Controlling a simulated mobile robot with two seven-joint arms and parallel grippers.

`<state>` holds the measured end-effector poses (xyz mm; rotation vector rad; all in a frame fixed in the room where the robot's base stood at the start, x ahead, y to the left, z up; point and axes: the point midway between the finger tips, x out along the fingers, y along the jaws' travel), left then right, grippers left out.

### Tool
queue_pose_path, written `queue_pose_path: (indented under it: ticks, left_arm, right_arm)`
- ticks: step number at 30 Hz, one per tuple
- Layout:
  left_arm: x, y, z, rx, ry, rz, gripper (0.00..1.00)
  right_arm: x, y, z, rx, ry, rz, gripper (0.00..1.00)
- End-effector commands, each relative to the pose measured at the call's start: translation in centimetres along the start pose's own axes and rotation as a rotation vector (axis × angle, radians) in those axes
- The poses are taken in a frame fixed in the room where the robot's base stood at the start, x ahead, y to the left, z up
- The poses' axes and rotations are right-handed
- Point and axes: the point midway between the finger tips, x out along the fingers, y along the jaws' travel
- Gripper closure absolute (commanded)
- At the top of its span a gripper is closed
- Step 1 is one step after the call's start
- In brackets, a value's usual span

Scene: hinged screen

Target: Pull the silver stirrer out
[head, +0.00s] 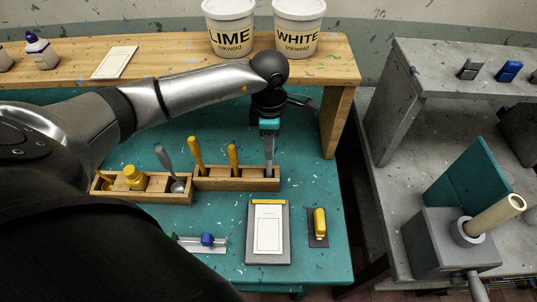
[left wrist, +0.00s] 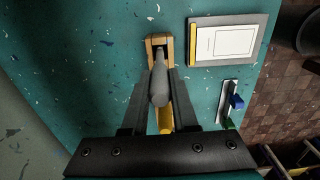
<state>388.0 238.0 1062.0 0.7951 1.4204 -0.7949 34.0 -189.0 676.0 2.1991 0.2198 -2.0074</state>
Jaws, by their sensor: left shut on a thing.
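The silver stirrer (head: 269,151) stands upright at the right end of the right wooden rack (head: 236,184), its lower end at the end compartment. I cannot tell how deep it sits. My left gripper (head: 269,126) is above the rack, pointing down, shut on the stirrer's upper part. In the left wrist view the stirrer's grey handle (left wrist: 159,84) lies between the two fingers (left wrist: 161,92), with the rack's end (left wrist: 158,40) beyond it. Two yellow-handled tools (head: 197,152) stand in the same rack, to the left. My right gripper is not in view.
A second wooden rack (head: 150,197) to the left holds a grey spoon (head: 164,160) and yellow items. A grey clipboard (head: 268,250) and a yellow-handled tool (head: 320,223) lie in front. A raised wooden shelf (head: 175,62) with two paint tubs (head: 229,27) stands behind.

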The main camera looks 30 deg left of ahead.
Motion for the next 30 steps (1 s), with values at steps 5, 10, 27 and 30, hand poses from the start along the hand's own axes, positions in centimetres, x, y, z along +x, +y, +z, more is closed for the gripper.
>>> queue_pose_path:
  ticks: [5,10,27,30]
  left_arm:
    - [-0.4,0.0,0.0,0.000,0.000,0.001,1.00]
    - [-1.7,0.0,0.0,0.000,0.001,0.001,1.00]
    - [-6.3,0.0,0.0,0.000,0.000,0.001,1.00]
    - [-7.1,0.0,0.0,0.000,0.000,0.000,1.00]
  right_arm:
    - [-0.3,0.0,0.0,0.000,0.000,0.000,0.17]
    - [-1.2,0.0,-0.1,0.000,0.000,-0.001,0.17]
    - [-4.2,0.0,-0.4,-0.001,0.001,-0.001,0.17]
    - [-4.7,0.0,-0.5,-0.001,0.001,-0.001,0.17]
